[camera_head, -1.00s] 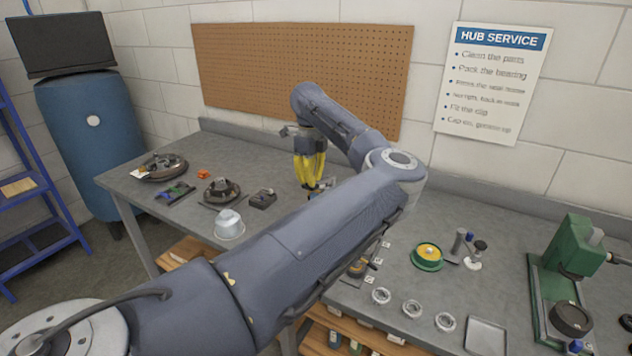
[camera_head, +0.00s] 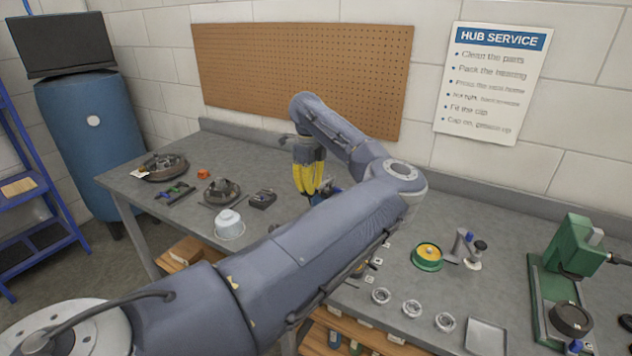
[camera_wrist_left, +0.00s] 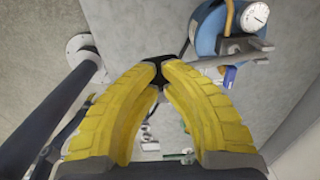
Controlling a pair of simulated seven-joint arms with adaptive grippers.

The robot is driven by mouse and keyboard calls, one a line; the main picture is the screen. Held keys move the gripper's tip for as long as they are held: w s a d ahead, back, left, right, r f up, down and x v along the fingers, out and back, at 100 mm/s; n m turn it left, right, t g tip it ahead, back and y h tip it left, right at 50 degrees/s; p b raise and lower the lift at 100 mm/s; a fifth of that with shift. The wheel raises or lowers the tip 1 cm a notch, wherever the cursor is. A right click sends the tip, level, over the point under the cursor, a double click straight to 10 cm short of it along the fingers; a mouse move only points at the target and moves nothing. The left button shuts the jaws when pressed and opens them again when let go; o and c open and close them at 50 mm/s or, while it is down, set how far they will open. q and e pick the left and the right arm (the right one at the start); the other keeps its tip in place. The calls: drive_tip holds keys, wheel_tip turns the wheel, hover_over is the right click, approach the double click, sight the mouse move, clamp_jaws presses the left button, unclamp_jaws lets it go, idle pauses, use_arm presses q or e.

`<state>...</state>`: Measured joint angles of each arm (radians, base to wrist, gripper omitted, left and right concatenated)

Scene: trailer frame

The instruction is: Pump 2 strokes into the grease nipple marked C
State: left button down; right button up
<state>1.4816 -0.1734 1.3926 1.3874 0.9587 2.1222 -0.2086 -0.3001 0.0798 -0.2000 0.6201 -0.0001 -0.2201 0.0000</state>
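My left gripper (camera_head: 308,182) has yellow fingers and points down at the back middle of the bench. In the left wrist view its dark fingertips (camera_wrist_left: 160,70) meet. A blue device (camera_wrist_left: 208,32) with a round white gauge (camera_wrist_left: 254,16) and a grey metal lever (camera_wrist_left: 225,60) is just beyond them. The lever's end is close to the right fingertip; I cannot tell whether they touch. My right gripper is out of view.
A white-blue tub (camera_head: 229,224) and dark hub parts (camera_head: 221,191) lie left on the bench. A green dish (camera_head: 428,257), several metal rings (camera_head: 412,308), a grey tray (camera_head: 486,336) and a green press (camera_head: 562,275) are on the right. My left forearm covers the middle.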

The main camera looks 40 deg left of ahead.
use_arm(q)
drive_tip(key=shift+s+f, duration=0.15)
drive_tip(key=shift+f, duration=0.75)
drive_tip(key=shift+s+f, duration=0.1)
drive_tip(key=shift+f, duration=1.7)
drive_tip(key=shift+r, duration=0.1)
wheel_tip(320, 180, up, 14)
drive_tip(key=w, duration=0.1)
drive_tip(key=shift+w+f, duration=0.2)
drive_tip(key=shift+w, duration=0.05)
idle(0.7)
